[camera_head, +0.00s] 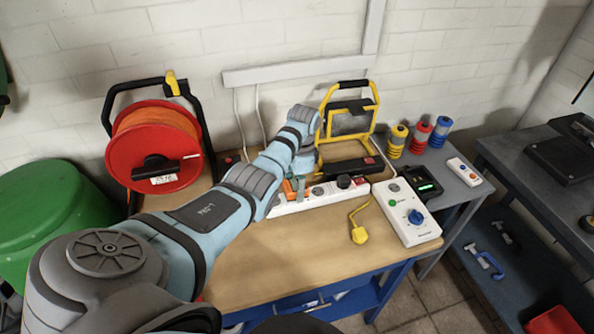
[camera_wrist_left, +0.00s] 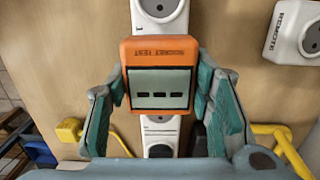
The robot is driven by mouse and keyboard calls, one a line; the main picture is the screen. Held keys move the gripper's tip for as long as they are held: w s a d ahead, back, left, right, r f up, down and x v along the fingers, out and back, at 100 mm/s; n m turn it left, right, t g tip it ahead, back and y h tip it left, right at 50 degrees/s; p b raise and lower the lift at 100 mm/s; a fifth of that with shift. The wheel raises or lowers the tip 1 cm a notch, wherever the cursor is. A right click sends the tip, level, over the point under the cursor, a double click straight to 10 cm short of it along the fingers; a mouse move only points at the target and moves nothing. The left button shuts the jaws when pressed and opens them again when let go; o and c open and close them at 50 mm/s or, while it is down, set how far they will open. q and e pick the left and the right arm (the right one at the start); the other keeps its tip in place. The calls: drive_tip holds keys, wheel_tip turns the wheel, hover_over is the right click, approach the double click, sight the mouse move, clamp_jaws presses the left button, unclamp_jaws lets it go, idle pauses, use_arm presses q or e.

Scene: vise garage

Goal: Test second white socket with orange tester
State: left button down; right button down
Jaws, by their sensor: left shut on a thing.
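The orange tester (camera_wrist_left: 160,50) is labelled "SOCKET TEST", and its grey screen shows three dashes. My left gripper (camera_wrist_left: 160,95) is shut on its sides with green pads. In the head view the tester (camera_head: 292,186) shows partly beside my left gripper (camera_head: 297,184), over the left part of the white socket strip (camera_head: 318,204). In the wrist view the strip (camera_wrist_left: 160,126) runs under the tester, with one round socket above it and another part below. The tester hides the socket beneath it, and I cannot tell whether it is plugged in. My right gripper is out of view.
A black plug (camera_head: 344,181) sits in the strip. A yellow plug (camera_head: 359,235) lies in front. A white box with a blue knob (camera_head: 407,212) stands at right. A red cable reel (camera_head: 153,148) and yellow work lamp (camera_head: 349,115) stand behind. The bench's front middle is clear.

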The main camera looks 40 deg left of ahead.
sight(297, 184)
use_arm(q)
drive_tip(key=shift+f+b, duration=0.5)
drive_tip(key=shift+f, duration=0.25)
drive_tip(key=c, duration=0.7)
unclamp_jaws()
drive_tip(key=r, duration=0.7)
drive_tip(key=shift+w+d+r, duration=0.15)
drive_tip(key=shift+w+r, duration=0.05)
drive_tip(key=shift+w, duration=0.1)
